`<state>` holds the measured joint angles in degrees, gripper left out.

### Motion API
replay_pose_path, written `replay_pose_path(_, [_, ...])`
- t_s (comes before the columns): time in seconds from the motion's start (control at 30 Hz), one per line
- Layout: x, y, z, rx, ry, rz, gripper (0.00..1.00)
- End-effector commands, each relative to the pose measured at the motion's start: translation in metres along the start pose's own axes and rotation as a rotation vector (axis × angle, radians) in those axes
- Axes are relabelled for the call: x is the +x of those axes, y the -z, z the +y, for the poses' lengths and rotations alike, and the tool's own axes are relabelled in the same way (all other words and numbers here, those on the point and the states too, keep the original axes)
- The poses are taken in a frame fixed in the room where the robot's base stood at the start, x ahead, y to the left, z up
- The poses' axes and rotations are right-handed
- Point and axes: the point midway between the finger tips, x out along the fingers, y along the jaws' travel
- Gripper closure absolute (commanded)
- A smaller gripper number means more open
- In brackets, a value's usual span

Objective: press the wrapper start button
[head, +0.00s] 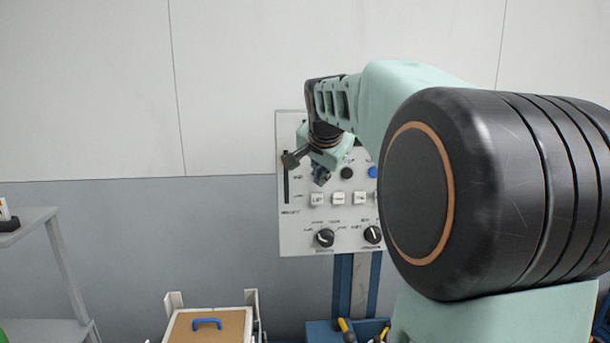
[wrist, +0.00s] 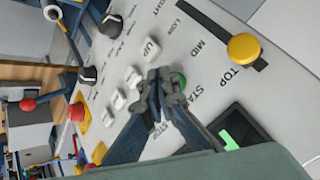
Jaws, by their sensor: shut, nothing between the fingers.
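The control panel (head: 300,243) stands upright against the wall in the head view and fills much of the wrist view (wrist: 205,75). A green button (wrist: 183,80), by a label reading "STA" with the rest hidden, shows only as a sliver behind my fingertips. My gripper (wrist: 166,86) is shut and empty, its tips over that button. I cannot tell whether they touch it. In the head view my gripper (head: 320,176) is in front of the panel's upper left, and no green button is visible there.
A yellow slider knob (wrist: 243,47), white buttons (wrist: 133,77), black dials (wrist: 111,25) and a red mushroom button (wrist: 76,112) surround my gripper. A lit display (wrist: 231,138) is close by. A cardboard-coloured box top with a blue handle (head: 207,324) is below left.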

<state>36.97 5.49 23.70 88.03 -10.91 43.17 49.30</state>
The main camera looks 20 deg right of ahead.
Motion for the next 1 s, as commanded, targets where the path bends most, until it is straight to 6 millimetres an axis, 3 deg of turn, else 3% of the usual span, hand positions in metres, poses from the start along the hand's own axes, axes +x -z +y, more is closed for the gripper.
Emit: replay_pose_path(1.0, [0.0053, 0.0045, -0.0046, 0.001, 0.001, 0.0, 1.0])
